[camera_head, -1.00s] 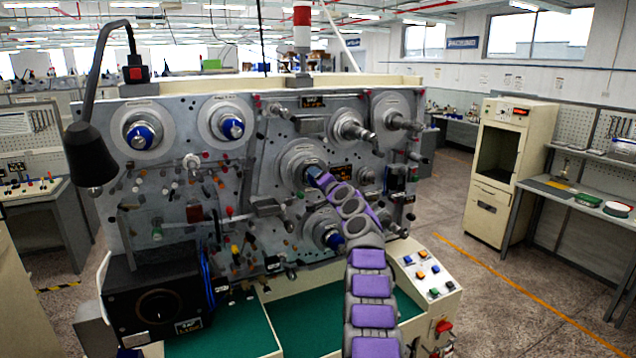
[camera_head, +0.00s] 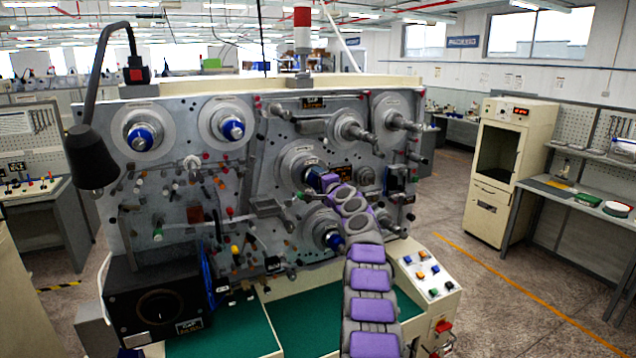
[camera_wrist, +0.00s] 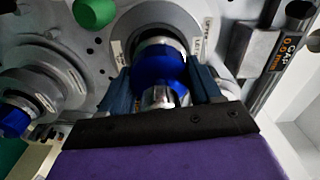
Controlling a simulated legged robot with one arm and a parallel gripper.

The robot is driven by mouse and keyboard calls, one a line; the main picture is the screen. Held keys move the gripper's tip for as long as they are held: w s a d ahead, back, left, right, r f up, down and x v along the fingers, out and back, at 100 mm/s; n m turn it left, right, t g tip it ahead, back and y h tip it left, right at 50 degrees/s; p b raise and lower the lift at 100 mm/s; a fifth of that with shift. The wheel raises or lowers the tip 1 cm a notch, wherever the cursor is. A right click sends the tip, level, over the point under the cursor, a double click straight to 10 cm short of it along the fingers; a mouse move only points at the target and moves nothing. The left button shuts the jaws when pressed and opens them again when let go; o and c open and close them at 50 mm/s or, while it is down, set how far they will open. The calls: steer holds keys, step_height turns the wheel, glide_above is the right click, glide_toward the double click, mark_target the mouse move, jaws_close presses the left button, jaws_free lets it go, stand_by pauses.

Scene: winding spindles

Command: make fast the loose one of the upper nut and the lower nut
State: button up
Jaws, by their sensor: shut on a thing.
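The upper nut (camera_wrist: 158,68) is a blue knob with a silver hub, on a round grey flange (camera_head: 300,163) in the middle of the machine's front panel. In the wrist view my gripper (camera_wrist: 162,84) has a dark blue finger on each side of this nut and is shut on it. In the head view my gripper (camera_head: 321,180) hides most of the upper nut. The lower nut (camera_head: 334,241) is blue too and sits on the flange below, partly beside my arm. It also shows at the left of the wrist view (camera_wrist: 14,120), with nothing touching it.
Two more blue-hubbed spindles (camera_head: 144,136) (camera_head: 232,128) are at the panel's upper left. Bare spindles (camera_head: 352,128) stick out at the upper right. A black box (camera_head: 155,300) stands at the lower left and a button panel (camera_head: 425,270) at the lower right.

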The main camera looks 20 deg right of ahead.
steer(key=shift+d+f, duration=0.1)
steer(key=shift+f, duration=0.05)
steer(key=o, duration=0.8)
steer(key=shift+c, duration=0.2)
steer(key=shift+o, duration=1.4)
steer(key=shift+w+d, duration=0.1)
steer(key=shift+d, duration=0.05)
